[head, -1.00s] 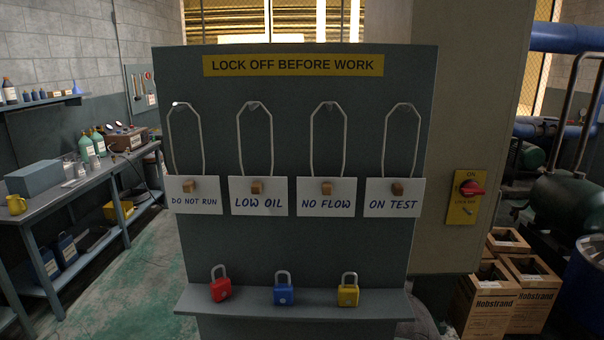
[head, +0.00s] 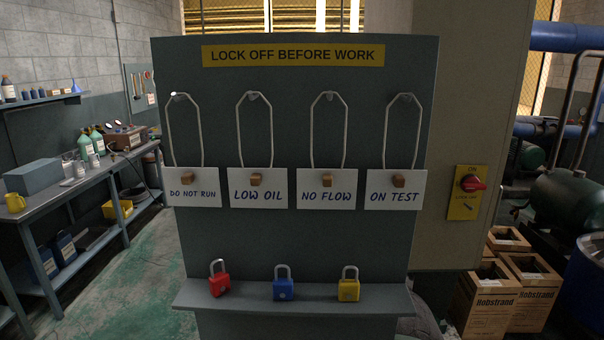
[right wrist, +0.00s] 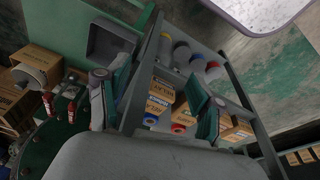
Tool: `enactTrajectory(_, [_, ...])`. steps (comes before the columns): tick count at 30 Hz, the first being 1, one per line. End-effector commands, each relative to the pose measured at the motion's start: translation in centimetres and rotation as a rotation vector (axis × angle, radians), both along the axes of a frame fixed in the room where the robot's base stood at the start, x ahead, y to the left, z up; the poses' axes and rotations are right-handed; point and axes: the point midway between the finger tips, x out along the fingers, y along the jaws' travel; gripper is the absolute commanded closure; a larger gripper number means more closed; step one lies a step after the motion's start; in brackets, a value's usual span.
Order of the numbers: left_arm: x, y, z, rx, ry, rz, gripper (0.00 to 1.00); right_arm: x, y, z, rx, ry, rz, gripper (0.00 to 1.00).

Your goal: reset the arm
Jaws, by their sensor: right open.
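My right gripper (right wrist: 160,92) shows in the right wrist view with its two dark fingers spread apart. Nothing is held between them; the shelving seen through the gap lies beyond. Neither gripper nor arm shows in the head view, so my left gripper is not seen. In the head view a grey lockout board (head: 230,240) stands upright straight ahead. Four white tags hang on it by wire loops: DO NOT RUN (head: 193,198), LOW OIL (head: 258,198), NO FLOW (head: 327,199) and ON TEST (head: 393,200).
A red padlock (head: 219,285), blue padlock (head: 283,290) and yellow padlock (head: 348,290) stand on the board's ledge (head: 380,303). A red switch (head: 472,183) is at right, above cartons (head: 490,300). A workbench (head: 95,183) stands left. Shelving (right wrist: 242,103) with cartons fills the wrist view.

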Motion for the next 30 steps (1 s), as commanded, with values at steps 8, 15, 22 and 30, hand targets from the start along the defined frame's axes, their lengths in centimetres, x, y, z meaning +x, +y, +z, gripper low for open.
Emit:
enactTrajectory(8, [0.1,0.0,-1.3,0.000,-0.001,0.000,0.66,-8.7,-1.4,-14.0,-0.010,0.076,0.016,0.34])
enactTrajectory(15, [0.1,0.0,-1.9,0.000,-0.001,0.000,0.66,-15.6,-2.7,-19.1,-0.016,0.111,0.024,0.34])
enactTrajectory(22, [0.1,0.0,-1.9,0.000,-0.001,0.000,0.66,-17.4,-3.1,-19.8,-0.017,0.117,0.027,0.34])
enactTrajectory(30, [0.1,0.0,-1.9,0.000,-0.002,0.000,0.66,-17.4,-3.1,-19.8,-0.017,0.118,0.027,0.34])
